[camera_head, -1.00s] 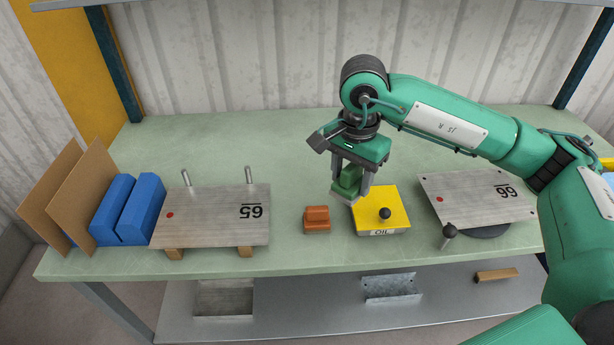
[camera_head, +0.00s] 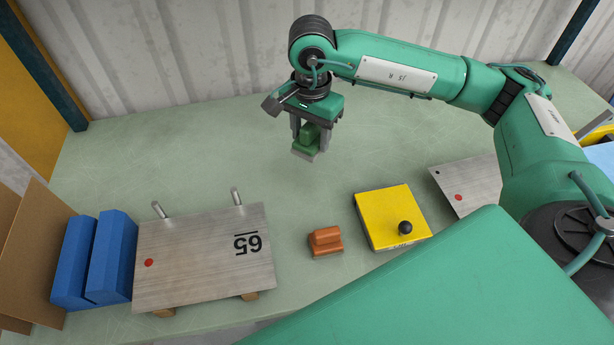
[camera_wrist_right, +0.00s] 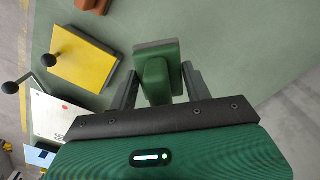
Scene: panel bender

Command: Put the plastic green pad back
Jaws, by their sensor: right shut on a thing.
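The green plastic pad (camera_head: 308,142) is held between the fingers of my right gripper (camera_head: 310,133), above the green table, behind the orange pad and the yellow oil box. In the right wrist view the green pad (camera_wrist_right: 157,66) sits between the two fingers of the right gripper (camera_wrist_right: 157,84), its grey underside facing away. The orange pad (camera_head: 325,242) rests on the table, left of the yellow oil box (camera_head: 391,217). My left gripper is not seen; a green arm part covers the lower right of the head view.
A metal plate marked 65 (camera_head: 203,262) lies on wooden blocks, with blue blocks (camera_head: 107,255) and cardboard sheets (camera_head: 32,245) to its left. Another metal plate (camera_head: 468,185) is partly hidden at right. The table's back middle (camera_head: 190,140) is clear.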

